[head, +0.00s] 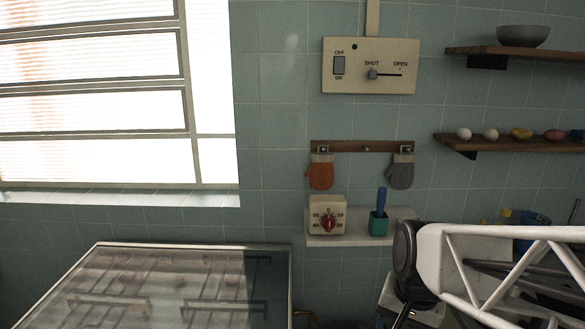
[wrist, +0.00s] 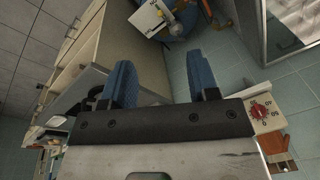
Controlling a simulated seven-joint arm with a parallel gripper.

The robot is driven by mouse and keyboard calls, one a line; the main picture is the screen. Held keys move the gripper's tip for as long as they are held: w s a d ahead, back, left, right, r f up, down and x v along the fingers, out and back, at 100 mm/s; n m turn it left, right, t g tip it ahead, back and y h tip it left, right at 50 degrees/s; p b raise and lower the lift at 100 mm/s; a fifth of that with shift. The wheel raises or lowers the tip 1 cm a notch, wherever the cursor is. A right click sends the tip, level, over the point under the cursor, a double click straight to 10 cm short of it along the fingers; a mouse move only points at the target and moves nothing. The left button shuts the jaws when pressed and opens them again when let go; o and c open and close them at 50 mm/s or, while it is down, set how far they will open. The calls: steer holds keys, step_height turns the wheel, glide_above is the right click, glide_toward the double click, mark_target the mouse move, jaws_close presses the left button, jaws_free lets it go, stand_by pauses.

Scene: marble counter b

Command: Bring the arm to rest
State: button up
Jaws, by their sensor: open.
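My gripper (wrist: 162,80) shows in the wrist view with its two blue ridged fingers wide apart. Nothing is between the fingers. In the head view my white lattice arm fills the lower right, in front of the wall and part of the counter. The gripper's fingers cannot be made out there.
A timer (head: 327,220) and a teal cup (head: 378,223) holding a blue-handled tool stand on a small white shelf (head: 330,240). Two mitts (head: 321,172) hang above. A switch panel (head: 369,66) and wooden shelves (head: 520,143) are higher. A glass-topped case (head: 95,252) is lower left.

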steer(key=s+r+n, duration=0.3)
steer(key=s+n, duration=0.2)
steer(key=s, duration=0.2)
steer(key=shift+a+r+t+h, duration=0.15)
steer(key=shift+r+t+h, duration=0.15)
steer(key=shift+h, duration=0.1)
